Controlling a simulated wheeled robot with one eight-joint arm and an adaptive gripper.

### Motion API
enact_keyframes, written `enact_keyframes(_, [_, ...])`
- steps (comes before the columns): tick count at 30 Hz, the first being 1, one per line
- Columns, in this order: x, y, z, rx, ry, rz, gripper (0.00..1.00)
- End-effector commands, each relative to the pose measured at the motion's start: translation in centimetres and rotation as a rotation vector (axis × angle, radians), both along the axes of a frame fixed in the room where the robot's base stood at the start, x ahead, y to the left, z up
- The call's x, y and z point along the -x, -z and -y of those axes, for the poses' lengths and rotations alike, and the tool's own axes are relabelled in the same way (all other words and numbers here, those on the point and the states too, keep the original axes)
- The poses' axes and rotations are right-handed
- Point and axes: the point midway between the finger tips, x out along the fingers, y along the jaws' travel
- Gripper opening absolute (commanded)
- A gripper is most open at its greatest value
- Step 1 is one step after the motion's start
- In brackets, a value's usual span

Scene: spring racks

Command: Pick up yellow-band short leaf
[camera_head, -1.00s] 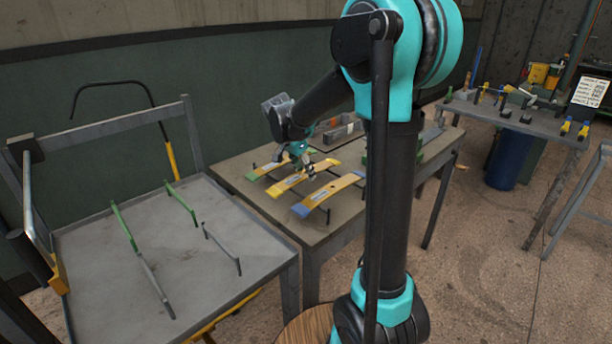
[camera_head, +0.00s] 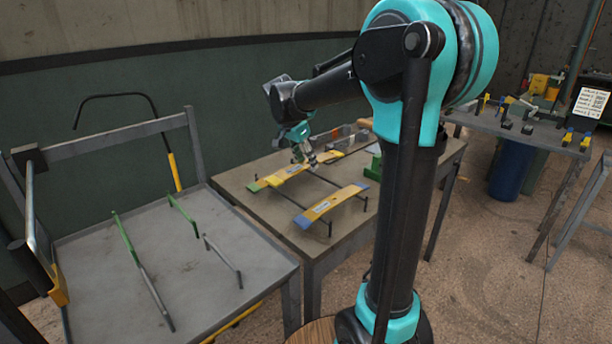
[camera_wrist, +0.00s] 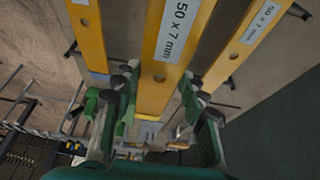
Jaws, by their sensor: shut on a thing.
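The yellow-band short leaf is a yellow strip with a white "50 x 7 mm" label. In the wrist view the leaf (camera_wrist: 155,95) lies between the fingers of my gripper (camera_wrist: 158,108), which is shut on it. In the head view my gripper (camera_head: 306,158) holds the leaf (camera_head: 291,170) above the back table. There it overlaps a green-ended leaf (camera_head: 258,185) behind it, so its far part is hard to separate.
A blue-ended leaf (camera_head: 332,203) rests on supports on the back table (camera_head: 250,208). Grey bins (camera_head: 342,134) stand behind. A grey table (camera_head: 90,290) at left has green and grey bars. A cluttered bench (camera_head: 515,122) stands at right.

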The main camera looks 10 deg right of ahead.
Motion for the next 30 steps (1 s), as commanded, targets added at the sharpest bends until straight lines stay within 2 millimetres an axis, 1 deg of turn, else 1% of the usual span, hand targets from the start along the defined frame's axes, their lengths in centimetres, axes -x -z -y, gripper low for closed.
enact_keyframes(1, [0.0,-1.4,0.0,0.001,0.0,0.001,0.0])
enact_keyframes(6, [0.0,-5.5,0.0,0.001,0.0,0.001,0.0])
enact_keyframes(12, [0.0,-9.3,0.0,0.001,0.0,0.001,0.0])
enact_keyframes(15, [0.0,-10.5,0.0,0.001,0.0,0.001,0.0])
enact_keyframes(21, [0.0,-11.9,0.0,0.001,0.0,0.001,0.0])
enact_keyframes(30, [0.0,-12.1,0.0,0.001,0.0,0.001,0.0])
